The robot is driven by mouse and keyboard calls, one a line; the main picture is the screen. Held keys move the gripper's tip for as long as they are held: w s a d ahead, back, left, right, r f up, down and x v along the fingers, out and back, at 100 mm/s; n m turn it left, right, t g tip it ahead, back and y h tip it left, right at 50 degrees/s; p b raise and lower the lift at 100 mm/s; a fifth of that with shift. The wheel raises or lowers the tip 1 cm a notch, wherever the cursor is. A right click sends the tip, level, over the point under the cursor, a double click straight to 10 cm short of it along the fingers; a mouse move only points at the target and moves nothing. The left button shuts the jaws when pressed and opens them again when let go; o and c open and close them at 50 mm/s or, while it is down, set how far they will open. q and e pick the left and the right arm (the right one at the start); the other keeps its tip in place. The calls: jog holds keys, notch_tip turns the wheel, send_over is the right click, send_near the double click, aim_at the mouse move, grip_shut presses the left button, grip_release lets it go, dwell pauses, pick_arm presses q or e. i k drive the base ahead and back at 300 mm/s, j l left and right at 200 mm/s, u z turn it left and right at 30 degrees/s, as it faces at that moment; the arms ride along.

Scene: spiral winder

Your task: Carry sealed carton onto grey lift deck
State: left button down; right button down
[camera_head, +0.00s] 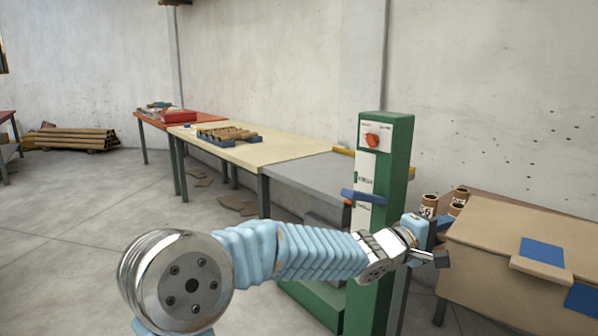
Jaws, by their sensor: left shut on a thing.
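A large brown carton (490,262) fills the lower right, with blue patches on it; its right and lower parts run out of the picture. My left arm reaches across from the lower left. My left gripper (441,240) is at the carton's left edge and is shut on it, though the exact contact is hard to see. A flat grey deck (312,178) lies behind the green post, at the end of the cream table, partly hidden by the post. My right gripper is not in view.
The green post (396,165) with a red knob (372,140) stands between the deck and the carton. Cardboard tubes (429,204) stand behind the carton. A cream table (250,150) holds brown rolls. Open floor (90,220) lies at left.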

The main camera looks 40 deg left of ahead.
aim_at(326, 166)
jog(key=u, duration=1.65)
jog(key=i+u, duration=0.5)
jog(key=i+l+u, duration=0.15)
jog(key=u, duration=0.35)
jog(key=i+l, duration=0.2)
jog(key=i, duration=0.2)
jog(key=i+l, duration=0.25)
jog(key=i, duration=0.15)
jog(key=i+l, duration=0.2)
jog(key=i, duration=0.25)
jog(key=i+l, duration=0.2)
jog(key=i, duration=0.2)
jog(key=i+l+z, duration=0.1)
jog(key=i+z, duration=0.8)
jog(key=i+j+z, duration=0.2)
jog(key=z, duration=0.25)
jog(key=i+z, duration=0.1)
jog(key=z, duration=0.3)
jog(key=i+z, duration=0.1)
jog(key=z, duration=0.7)
jog(key=i+j+z, duration=0.15)
jog(key=z, duration=0.25)
